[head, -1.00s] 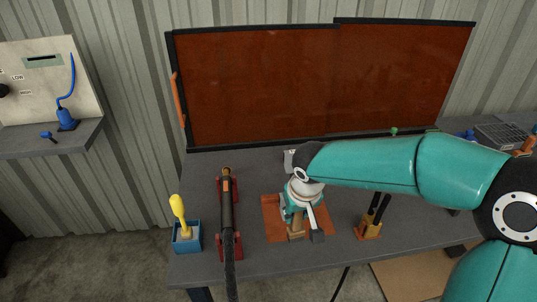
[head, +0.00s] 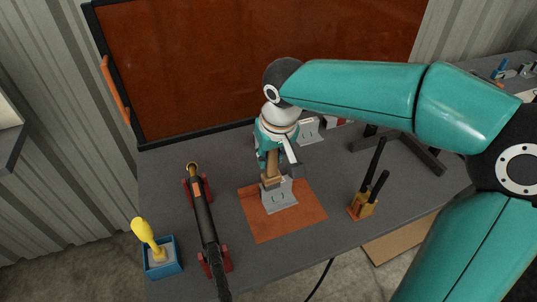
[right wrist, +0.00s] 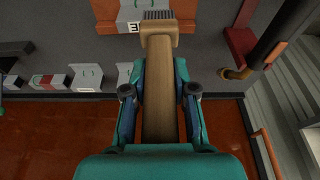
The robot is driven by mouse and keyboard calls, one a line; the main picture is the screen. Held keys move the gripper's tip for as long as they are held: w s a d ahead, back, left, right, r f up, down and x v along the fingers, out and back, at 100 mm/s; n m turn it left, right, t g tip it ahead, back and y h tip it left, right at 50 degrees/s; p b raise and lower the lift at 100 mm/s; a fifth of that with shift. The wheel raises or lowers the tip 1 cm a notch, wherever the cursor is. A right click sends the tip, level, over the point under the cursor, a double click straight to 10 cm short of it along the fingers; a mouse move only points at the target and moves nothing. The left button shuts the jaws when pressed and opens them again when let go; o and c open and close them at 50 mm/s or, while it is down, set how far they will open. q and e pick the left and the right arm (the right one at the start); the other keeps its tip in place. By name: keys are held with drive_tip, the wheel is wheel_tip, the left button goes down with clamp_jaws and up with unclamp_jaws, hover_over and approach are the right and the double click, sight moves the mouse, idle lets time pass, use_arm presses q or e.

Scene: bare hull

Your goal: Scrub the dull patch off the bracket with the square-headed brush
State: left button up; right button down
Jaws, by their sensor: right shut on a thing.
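My right gripper (head: 274,156) is shut on a wooden-handled brush (head: 272,164), also seen in the right wrist view (right wrist: 159,85). The brush points down, its block head with grey bristles at the lower end. The grey bracket (head: 280,199) stands on an orange mat (head: 260,226) in the middle of the bench. The brush head is at the bracket's upper back edge in the head view; I cannot tell whether they touch. In the right wrist view the bracket (right wrist: 118,14) lies beside the bristles. I cannot make out the dull patch. My left gripper is not in view.
A black torch lies in red rests (head: 206,222) left of the mat. A blue box (head: 163,264) holds a yellow-handled tool. A yellow block (head: 362,206) with black handles stands on the right. Grey pieces (head: 309,131) sit behind, before a red-brown screen (head: 210,65).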

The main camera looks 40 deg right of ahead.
sight(271, 183)
drive_tip(key=shift+s+f, duration=0.1)
drive_tip(key=shift+f+b, duration=0.55)
drive_tip(key=shift+b, duration=0.15)
wheel_tip(271, 183, down, 7)
drive_tip(key=b, duration=0.6)
drive_tip(key=shift+f+b, duration=0.3)
drive_tip(key=shift+b, duration=0.05)
idle(0.3)
drive_tip(key=shift+s+d, duration=0.2)
drive_tip(key=shift+d, duration=0.7)
drive_tip(key=shift+s+d, duration=0.2)
drive_tip(key=shift+d, duration=0.7)
drive_tip(key=shift+s+d, duration=0.2)
drive_tip(key=shift+d, duration=0.7)
drive_tip(key=shift+w+a, duration=0.15)
drive_tip(key=shift+a, duration=0.6)
drive_tip(key=shift+w+a, duration=0.1)
drive_tip(key=shift+a, duration=0.6)
